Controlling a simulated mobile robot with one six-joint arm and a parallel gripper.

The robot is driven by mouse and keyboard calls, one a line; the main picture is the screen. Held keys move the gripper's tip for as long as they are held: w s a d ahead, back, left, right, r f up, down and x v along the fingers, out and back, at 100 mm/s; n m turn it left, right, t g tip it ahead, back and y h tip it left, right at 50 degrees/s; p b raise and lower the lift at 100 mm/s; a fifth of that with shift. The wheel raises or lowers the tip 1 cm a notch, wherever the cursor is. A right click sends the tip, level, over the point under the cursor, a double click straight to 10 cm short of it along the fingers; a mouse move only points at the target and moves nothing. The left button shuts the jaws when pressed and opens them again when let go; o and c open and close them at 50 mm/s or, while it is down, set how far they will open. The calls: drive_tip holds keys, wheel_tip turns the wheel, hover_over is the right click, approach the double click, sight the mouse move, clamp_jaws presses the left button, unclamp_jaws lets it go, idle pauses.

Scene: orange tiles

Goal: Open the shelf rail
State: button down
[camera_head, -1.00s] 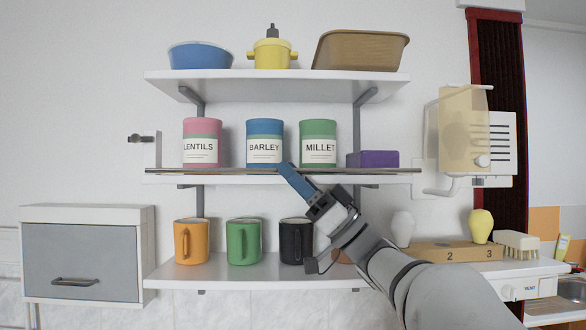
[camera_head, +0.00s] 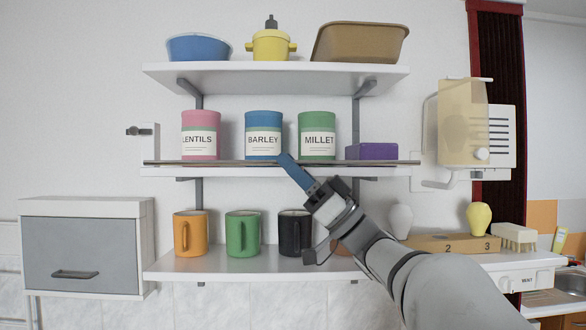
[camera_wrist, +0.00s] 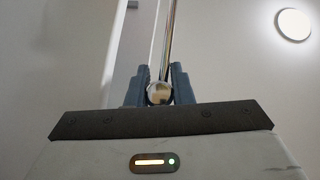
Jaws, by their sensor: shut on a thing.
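The shelf rail (camera_head: 220,162) is a thin bar lying level along the front edge of the middle shelf (camera_head: 240,172), low in front of the jar bases. My gripper (camera_head: 284,160) reaches it from below right, its blue fingers at the bar near its middle. In the wrist view my gripper (camera_wrist: 159,90) is shut on the shiny rail (camera_wrist: 170,45), with a rounded piece between the fingers. The exact finger contact is small and partly hidden. A small dark catch (camera_head: 138,131) sits on the bracket at the shelf's left end.
The lentils (camera_head: 201,135), barley (camera_head: 263,135) and millet (camera_head: 317,135) jars and a purple box (camera_head: 378,151) stand behind the rail. Several mugs stand on the lower shelf (camera_head: 215,268); the upper shelf (camera_head: 275,72) is above. A wall dispenser (camera_head: 465,125) is at the right.

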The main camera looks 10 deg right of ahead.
drive_tip(key=shift+m, duration=0.3)
drive_tip(key=shift+r+m+t+h, duration=0.25)
drive_tip(key=shift+m+t+h, duration=0.4)
drive_tip(key=shift+m+t, duration=0.4)
drive_tip(key=shift+r+m+t+h, duration=0.2)
drive_tip(key=shift+m+t+h, duration=0.55)
drive_tip(key=shift+m, duration=0.4)
drive_tip(key=c, duration=1.3)
unclamp_jaws()
drive_tip(key=b+v, duration=0.3)
drive_tip(key=v, duration=0.4)
drive_tip(key=shift+s+d+f, duration=0.15)
drive_tip(key=shift+d+f, duration=0.1)
